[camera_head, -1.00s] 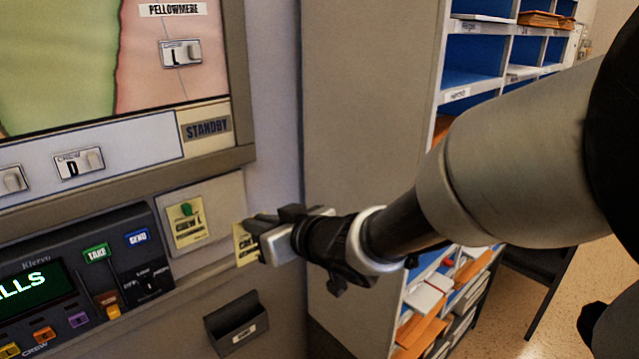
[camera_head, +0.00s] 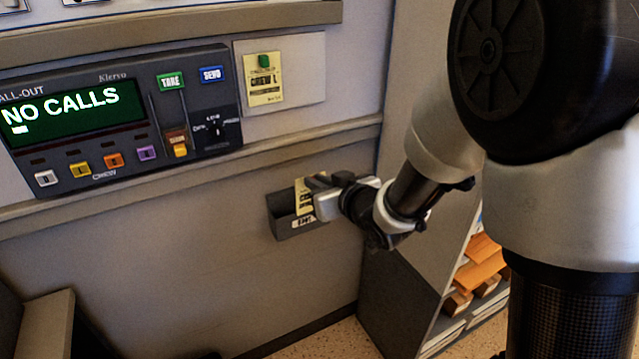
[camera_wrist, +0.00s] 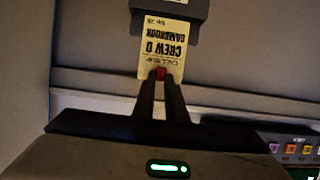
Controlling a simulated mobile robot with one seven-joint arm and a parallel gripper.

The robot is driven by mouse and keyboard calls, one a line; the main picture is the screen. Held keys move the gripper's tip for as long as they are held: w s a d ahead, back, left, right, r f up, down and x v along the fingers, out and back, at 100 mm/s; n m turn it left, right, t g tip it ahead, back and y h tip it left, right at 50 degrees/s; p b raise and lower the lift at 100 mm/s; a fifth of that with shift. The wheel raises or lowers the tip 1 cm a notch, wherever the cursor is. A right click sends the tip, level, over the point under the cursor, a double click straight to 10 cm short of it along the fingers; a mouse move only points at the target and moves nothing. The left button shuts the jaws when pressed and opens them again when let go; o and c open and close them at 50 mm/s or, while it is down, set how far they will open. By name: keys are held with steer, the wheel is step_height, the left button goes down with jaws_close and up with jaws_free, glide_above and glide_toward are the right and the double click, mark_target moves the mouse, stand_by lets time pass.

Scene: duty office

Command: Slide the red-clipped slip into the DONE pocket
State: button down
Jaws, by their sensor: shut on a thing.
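My gripper (camera_head: 318,186) is shut on a pale yellow slip (camera_head: 304,198) in front of the wall panel. In the wrist view the slip (camera_wrist: 164,42) reads CREW D upside down, and its red clip (camera_wrist: 161,73) sits between my fingertips (camera_wrist: 161,82). The dark DONE pocket (camera_head: 283,216) is on the wall, partly hidden by the slip and gripper; its label is small. In the wrist view the slip's far end overlaps the dark pocket (camera_wrist: 196,10). I cannot tell whether that end is inside the mouth or just in front of it.
A second yellow slip (camera_head: 263,88) with a green clip hangs on a plate above. The call-out console (camera_head: 75,118) reads NO CALLS at the left. A ledge (camera_head: 200,160) runs above the pocket. A shelf unit (camera_head: 400,285) stands close on the right.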

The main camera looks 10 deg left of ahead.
mark_target(306, 198)
steer(key=w+a, duration=0.3)
steer(key=w, duration=0.2)
steer(key=shift+a+p, duration=0.4)
steer(key=shift+p, duration=0.05)
stand_by(0.8)
steer(key=shift+f+b, duration=1.65)
steer(key=shift+f, duration=2.65)
steer(key=c, duration=1.7)
jaws_free()
